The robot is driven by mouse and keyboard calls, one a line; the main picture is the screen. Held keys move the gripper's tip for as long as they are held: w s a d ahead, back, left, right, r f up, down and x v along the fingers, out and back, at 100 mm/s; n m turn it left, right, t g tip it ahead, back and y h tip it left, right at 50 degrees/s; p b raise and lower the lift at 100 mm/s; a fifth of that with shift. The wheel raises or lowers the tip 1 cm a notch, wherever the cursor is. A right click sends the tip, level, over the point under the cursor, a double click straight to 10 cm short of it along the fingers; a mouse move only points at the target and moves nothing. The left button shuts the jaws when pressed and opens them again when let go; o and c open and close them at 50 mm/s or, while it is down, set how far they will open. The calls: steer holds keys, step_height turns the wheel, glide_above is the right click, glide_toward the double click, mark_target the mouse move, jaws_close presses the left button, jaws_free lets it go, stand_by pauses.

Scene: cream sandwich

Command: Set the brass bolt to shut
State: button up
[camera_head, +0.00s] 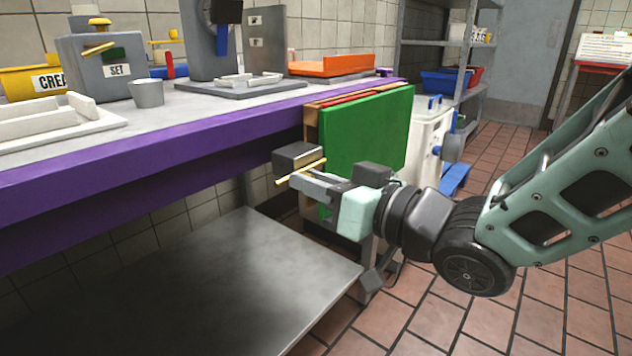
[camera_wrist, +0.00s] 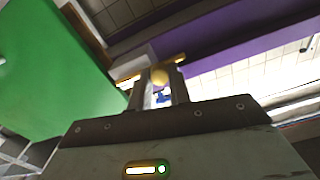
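The brass bolt (camera_head: 300,173) is a rod on the front of a small grey box (camera_head: 297,156) below the purple counter edge. My gripper (camera_head: 300,183) reaches to it from the right, with its fingertips at the box front. In the wrist view the bolt's round brass knob (camera_wrist: 160,77) sits between my two fingers (camera_wrist: 162,88), which are close together with little gap beside it. The brass rod (camera_wrist: 179,59) shows beyond them on either side. My fingers hide part of the bolt.
A green board (camera_head: 368,135) hangs right behind my gripper, and fills the left of the wrist view. The purple counter (camera_head: 190,125) overhangs at the left, with a metal shelf (camera_head: 210,285) below. A grey box labelled SET (camera_head: 120,72) stands on the counter. Tiled floor is open at the right.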

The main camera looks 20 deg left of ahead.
steer(key=shift+w+d+p, duration=0.1)
steer(key=shift+w+d, duration=0.15)
steer(key=shift+w, duration=0.35)
steer(key=shift+w+d+p, duration=0.1)
steer(key=shift+w+d, duration=0.2)
steer(key=shift+w, duration=0.35)
steer(key=shift+w+d+p, duration=0.1)
steer(key=shift+w+d, duration=0.15)
steer(key=shift+w, duration=0.35)
jaws_close()
steer(key=o, duration=0.8)
jaws_free()
steer(key=shift+w, duration=0.1)
steer(key=shift+o, duration=0.2)
steer(key=b, duration=0.5)
glide_toward(314, 166)
steer(key=v, duration=0.8)
steer(key=shift+b+v, duration=1.2)
steer(key=shift+v, duration=0.3)
